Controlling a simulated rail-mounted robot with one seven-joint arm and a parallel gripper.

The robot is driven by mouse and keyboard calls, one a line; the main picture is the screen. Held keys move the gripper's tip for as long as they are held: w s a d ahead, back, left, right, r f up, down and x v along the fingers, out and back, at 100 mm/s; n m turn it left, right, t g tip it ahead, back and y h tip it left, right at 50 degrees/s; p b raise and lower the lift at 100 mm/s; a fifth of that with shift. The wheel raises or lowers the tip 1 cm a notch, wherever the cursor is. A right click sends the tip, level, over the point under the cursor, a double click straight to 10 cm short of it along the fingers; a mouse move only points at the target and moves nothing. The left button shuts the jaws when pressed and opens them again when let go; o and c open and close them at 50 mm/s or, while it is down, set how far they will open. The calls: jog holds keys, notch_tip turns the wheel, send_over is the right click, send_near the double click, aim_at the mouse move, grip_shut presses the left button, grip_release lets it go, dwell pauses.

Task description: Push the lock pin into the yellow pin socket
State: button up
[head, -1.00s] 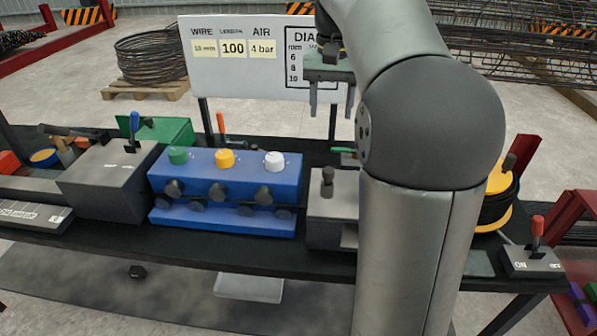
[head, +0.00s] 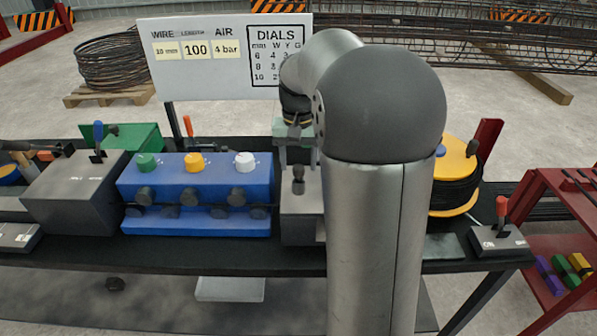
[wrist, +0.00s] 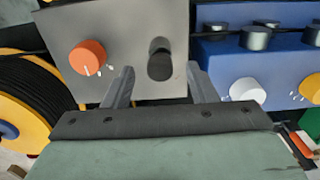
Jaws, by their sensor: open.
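My gripper (head: 298,158) is open and empty, pointing down over the grey box (head: 300,224) right of the blue dial unit. In the wrist view its two fingers (wrist: 160,80) stand either side of the box's black-topped lever (wrist: 159,58); contact cannot be told. A small blue cap (head: 440,150) sits at the yellow reel (head: 459,147), right of my arm. The cap also shows at the left edge of the wrist view (wrist: 8,130). I cannot tell whether this cap is the lock pin. No yellow socket can be clearly picked out; my arm hides part of the reel.
The blue dial unit (head: 197,222) carries green, yellow and white dials. An orange knob (wrist: 87,57) is on the grey box beside the lever. A red-handled switch box (head: 498,240) stands at the bench's right end. A sign board (head: 215,85) stands behind.

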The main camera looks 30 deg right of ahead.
aim_at(299, 179)
jog(key=shift+f, duration=1.2)
grip_shut()
